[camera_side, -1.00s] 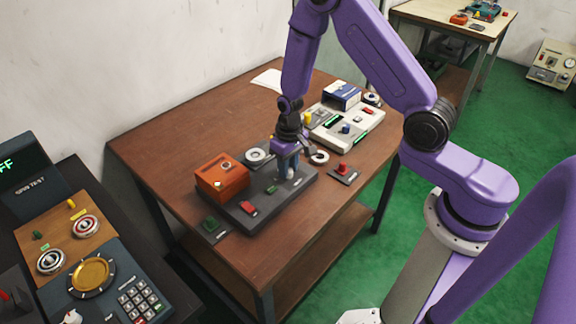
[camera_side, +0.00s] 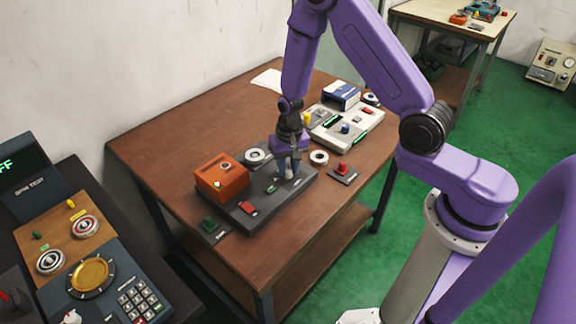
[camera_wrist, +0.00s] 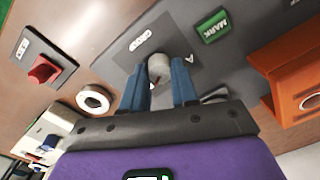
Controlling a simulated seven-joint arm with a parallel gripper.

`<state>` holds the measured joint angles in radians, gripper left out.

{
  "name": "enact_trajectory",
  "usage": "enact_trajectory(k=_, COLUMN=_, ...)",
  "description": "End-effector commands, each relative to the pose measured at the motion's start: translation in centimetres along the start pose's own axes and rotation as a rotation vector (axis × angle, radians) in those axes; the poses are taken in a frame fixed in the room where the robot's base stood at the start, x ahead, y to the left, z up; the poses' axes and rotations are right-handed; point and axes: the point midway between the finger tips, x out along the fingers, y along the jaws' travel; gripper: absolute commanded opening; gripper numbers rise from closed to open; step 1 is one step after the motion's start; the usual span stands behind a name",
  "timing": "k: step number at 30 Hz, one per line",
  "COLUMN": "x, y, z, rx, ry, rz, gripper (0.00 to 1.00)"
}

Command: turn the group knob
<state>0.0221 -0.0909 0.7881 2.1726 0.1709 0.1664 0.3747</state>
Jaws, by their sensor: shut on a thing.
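The group knob (camera_wrist: 158,66) is a small grey-white cylinder on a dark panel in the wrist view. The panel bears a label that reads like GROUP and a letter A. My gripper (camera_wrist: 162,84) has its two blue fingers on either side of the knob and is shut on it. In the side view my gripper (camera_side: 288,171) points down at the right part of the dark board (camera_side: 240,216), and its fingers largely hide the knob.
A pale panel (camera_side: 345,127) stands behind.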

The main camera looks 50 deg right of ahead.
Motion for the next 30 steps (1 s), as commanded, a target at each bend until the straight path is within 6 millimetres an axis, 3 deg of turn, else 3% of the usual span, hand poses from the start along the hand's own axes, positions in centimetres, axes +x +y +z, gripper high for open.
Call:
enact_trajectory(k=6, x=0.0, y=0.0, z=0.0, rx=0.002, ry=-0.001, rz=0.0, gripper=0.0)
enact_trajectory(k=7, x=0.0, y=0.0, z=0.0, rx=0.002, ry=-0.001, rz=0.0, gripper=0.32)
enact_trajectory(k=9, x=0.0, y=0.0, z=0.0, rx=0.002, ry=-0.001, rz=0.0, gripper=0.54)
enact_trajectory(k=20, x=-0.2, y=0.0, z=0.0, rx=0.0, ry=0.0, rz=-0.001, gripper=0.54)
enact_trajectory(k=30, x=-4.2, y=-0.1, z=-0.1, rx=0.0, ry=0.005, rz=-0.004, gripper=0.54)
